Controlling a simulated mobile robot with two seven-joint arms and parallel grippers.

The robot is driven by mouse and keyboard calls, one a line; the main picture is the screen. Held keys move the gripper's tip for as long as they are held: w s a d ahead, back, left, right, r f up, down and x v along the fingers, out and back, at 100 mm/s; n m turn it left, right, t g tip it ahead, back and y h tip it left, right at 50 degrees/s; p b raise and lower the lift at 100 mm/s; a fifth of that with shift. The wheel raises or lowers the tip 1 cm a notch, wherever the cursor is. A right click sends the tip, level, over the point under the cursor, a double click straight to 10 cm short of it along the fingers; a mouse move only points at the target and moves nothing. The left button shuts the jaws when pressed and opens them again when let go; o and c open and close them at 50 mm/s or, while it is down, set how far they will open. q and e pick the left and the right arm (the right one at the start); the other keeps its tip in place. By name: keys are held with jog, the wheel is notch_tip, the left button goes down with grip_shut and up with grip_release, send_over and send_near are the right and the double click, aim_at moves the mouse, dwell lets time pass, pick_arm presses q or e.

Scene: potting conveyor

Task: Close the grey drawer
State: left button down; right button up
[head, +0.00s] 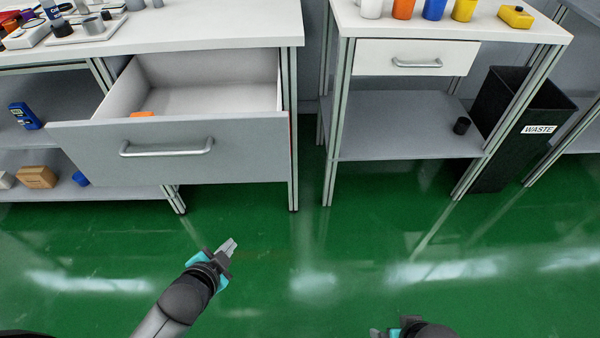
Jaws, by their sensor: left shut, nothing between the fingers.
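The grey drawer (230,163) stands pulled out from under the left workbench, with its white inside showing. A bar handle (166,149) runs across its front. An orange item (142,114) lies inside, partly hidden by the front panel. My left gripper (231,244) is shut and empty, below the drawer front in the picture and apart from it. My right gripper (378,333) only partly shows at the bottom edge, and its fingers cannot be made out.
The left workbench (230,28) carries several tools. A right-hand table (465,25) has a shut white drawer (416,59) and several coloured containers on top. A black waste bin (515,120) stands at the right. The green floor in front is clear.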

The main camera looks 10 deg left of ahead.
aim_at(287, 155)
pick_arm(q)
jog(key=w+d+r+m+t+h+b, duration=0.1)
jog(key=d+r+m+t+h, duration=0.15)
jog(key=r+m+h, duration=0.4)
jog(key=w+d+r+m+t+h, duration=0.1)
jog(key=r+m+t+h, duration=0.2)
jog(key=r+m, duration=0.5)
jog(key=shift+m, duration=0.55)
jog(key=shift+w+a+f+b+x, duration=0.25)
jog(key=shift+b+x, duration=0.55)
jog(key=shift+x, duration=1.35)
jog(key=shift+w+a+f+b+x, duration=0.15)
jog(key=shift+a+b+x, duration=0.45)
jog(key=shift+x, duration=1.5)
jog(key=shift+w+a+f+b+x, duration=0.15)
jog(key=shift+b+x, duration=0.8)
jog(key=shift+x, duration=1.2)
pick_arm(e)
jog(key=w+a+r+t+y, duration=0.1)
jog(key=w+a+r+t, duration=0.2)
jog(key=r, duration=0.6)
jog(key=shift+w+r+t, duration=0.2)
jog(key=shift+w+t, duration=0.2)
jog(key=shift+w, duration=0.05)
jog(key=shift+a, duration=0.15)
pick_arm(q)
jog(key=shift+r, duration=0.1)
